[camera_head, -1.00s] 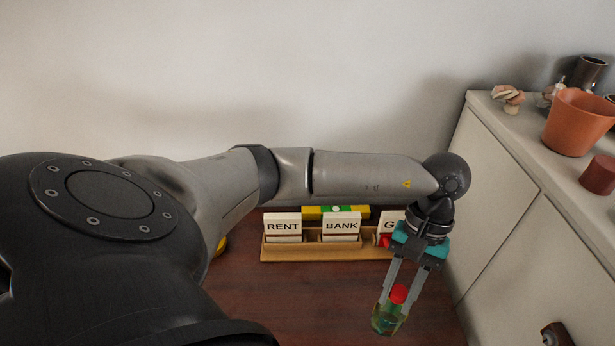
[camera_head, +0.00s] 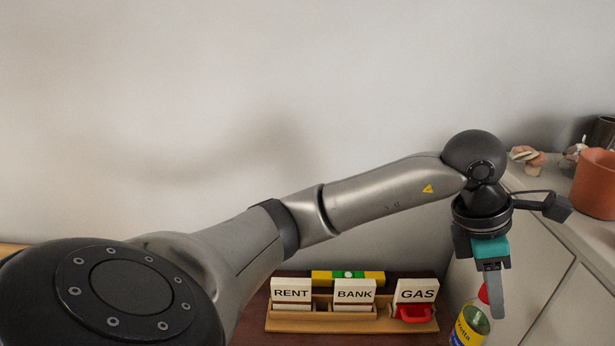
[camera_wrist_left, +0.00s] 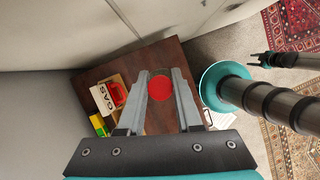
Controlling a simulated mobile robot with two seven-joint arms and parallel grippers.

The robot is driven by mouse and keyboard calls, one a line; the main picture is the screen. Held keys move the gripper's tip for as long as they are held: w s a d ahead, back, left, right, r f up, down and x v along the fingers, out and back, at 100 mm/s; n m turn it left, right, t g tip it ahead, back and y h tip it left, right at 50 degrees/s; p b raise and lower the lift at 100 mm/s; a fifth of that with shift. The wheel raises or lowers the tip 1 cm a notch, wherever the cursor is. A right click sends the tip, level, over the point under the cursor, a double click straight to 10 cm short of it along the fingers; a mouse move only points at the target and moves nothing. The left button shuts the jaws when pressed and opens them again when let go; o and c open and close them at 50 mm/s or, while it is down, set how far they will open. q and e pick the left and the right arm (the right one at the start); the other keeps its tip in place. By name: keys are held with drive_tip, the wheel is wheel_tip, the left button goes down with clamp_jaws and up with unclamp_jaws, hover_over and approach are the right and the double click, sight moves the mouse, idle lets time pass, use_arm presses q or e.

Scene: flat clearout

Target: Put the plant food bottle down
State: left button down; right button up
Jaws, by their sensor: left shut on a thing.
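The plant food bottle (camera_head: 470,327) is green and yellow with a red cap and stands roughly upright, low at the right of the head view. Its lower end is cut off by the frame edge. My left gripper (camera_head: 492,292) points down and is shut on it near the cap. In the left wrist view, the round red cap (camera_wrist_left: 160,90) sits between the two fingers, over the dark wooden table (camera_wrist_left: 152,58). I cannot tell whether the bottle's base touches the table.
A wooden rack (camera_head: 320,325) with RENT, BANK and GAS cards stands left of the bottle, a red object at its GAS slot. A yellow and green level (camera_head: 347,278) lies behind it. A pale cabinet (camera_head: 545,265) rises at right, bearing a terracotta pot (camera_head: 597,185).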

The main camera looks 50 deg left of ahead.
sight(466, 345)
use_arm(q)
drive_tip(key=shift+w+r+n, duration=0.3)
drive_tip(key=shift+r+n, duration=0.15)
drive_tip(key=shift+n, duration=0.25)
use_arm(e)
drive_tip(key=shift+f, duration=0.1)
use_arm(q)
wheel_tip(466, 345, down, 15)
drive_tip(key=b, duration=0.2)
drive_tip(key=shift+f+b, duration=0.1)
drive_tip(key=shift+b, duration=0.3)
drive_tip(key=shift+f, duration=0.5)
wheel_tip(466, 345, down, 4)
drive_tip(key=shift+r+b, duration=0.1)
drive_tip(key=shift+b, duration=0.4)
use_arm(e)
drive_tip(key=shift+t, duration=0.3)
drive_tip(key=w+f, duration=0.1)
drive_tip(key=w+d+f, duration=0.1)
drive_tip(key=f, duration=0.1)
drive_tip(key=shift+w+d+f, duration=0.2)
drive_tip(key=shift+w+f, duration=0.05)
drive_tip(key=shift+w, duration=0.1)
use_arm(q)
drive_tip(key=shift+f, duration=0.2)
use_arm(e)
drive_tip(key=shift+f, duration=0.1)
